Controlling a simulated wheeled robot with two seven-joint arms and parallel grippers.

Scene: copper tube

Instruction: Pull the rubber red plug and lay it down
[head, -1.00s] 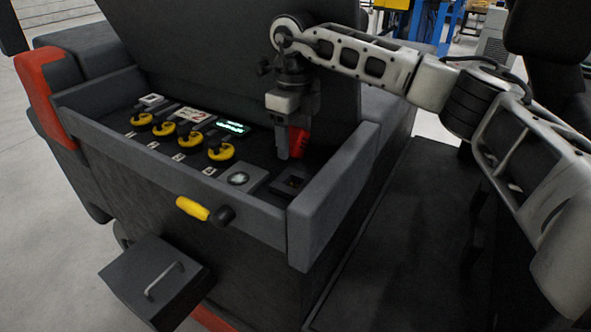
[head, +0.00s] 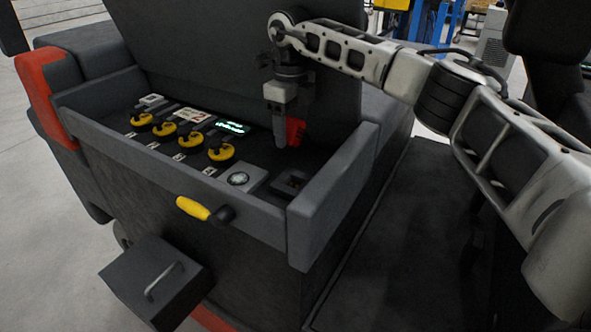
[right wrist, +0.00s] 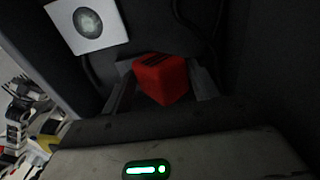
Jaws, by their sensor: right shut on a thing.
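The red rubber plug (head: 295,132) is between the fingers of my right gripper (head: 285,138), above the right end of the machine's recessed panel. In the right wrist view the red plug (right wrist: 162,78) shows as a red block with dark slots on its top, between the two fingers of my right gripper (right wrist: 160,92), which is shut on it. A dark square socket (head: 291,182) sits in the panel just below and shows no plug in it. My left gripper is not in view.
Several yellow knobs (head: 190,134) and a lit green display (head: 232,128) line the panel. A grey square with a round dial (head: 239,179) is beside the socket. A yellow-handled lever (head: 193,208) sticks out in front. Raised walls (head: 335,195) bound the panel.

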